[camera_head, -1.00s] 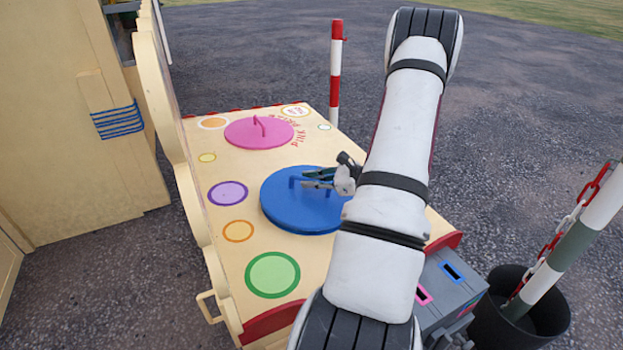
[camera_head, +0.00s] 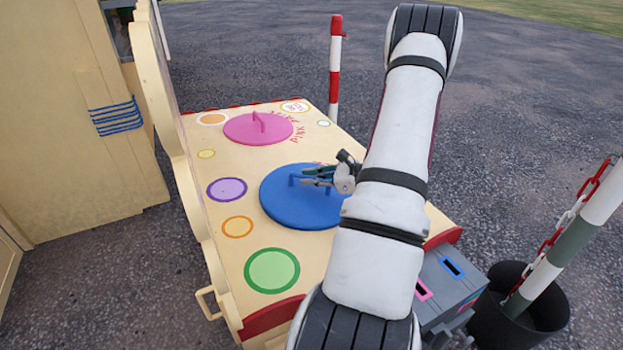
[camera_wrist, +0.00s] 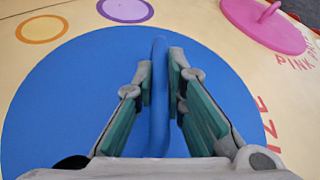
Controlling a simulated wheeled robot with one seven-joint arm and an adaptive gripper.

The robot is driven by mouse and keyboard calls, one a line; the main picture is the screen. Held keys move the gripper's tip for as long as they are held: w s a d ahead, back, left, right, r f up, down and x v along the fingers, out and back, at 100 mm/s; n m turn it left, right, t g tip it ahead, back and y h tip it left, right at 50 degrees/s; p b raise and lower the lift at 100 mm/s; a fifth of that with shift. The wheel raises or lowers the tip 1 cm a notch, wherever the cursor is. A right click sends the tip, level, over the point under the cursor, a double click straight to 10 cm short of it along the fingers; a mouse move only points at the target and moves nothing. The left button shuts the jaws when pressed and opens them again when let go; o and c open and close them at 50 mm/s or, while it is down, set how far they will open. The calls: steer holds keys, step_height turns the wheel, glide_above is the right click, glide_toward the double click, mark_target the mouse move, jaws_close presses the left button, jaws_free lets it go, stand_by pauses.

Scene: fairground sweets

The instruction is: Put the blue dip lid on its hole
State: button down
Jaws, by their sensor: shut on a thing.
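The blue dip lid (camera_head: 300,214) is a large round blue disc with a bar handle, lying over the middle of the cream painted counter top (camera_head: 215,170). My gripper (camera_head: 306,178) is shut on the lid's handle, and the wrist view shows the blue handle (camera_wrist: 160,95) between its two fingers. The lid's blue disc (camera_wrist: 60,105) fills most of the wrist view below the fingers. The blue lid's hole is not visible. I cannot tell whether the lid is seated or slightly raised.
A pink lid (camera_head: 258,129) with its own handle lies farther back on the counter. A red-and-white post (camera_head: 335,70) stands behind. A grey box with pink and blue slots (camera_head: 450,285) and a black bin (camera_head: 520,310) with a striped pole stand at the right.

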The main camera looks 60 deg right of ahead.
steer(key=shift+f+b, duration=0.35)
steer(key=shift+f, duration=0.15)
steer(key=c, duration=1.6)
jaws_free()
steer(key=shift+o, duration=0.2)
steer(key=v, duration=1.2)
steer(key=shift+a+r, duration=0.1)
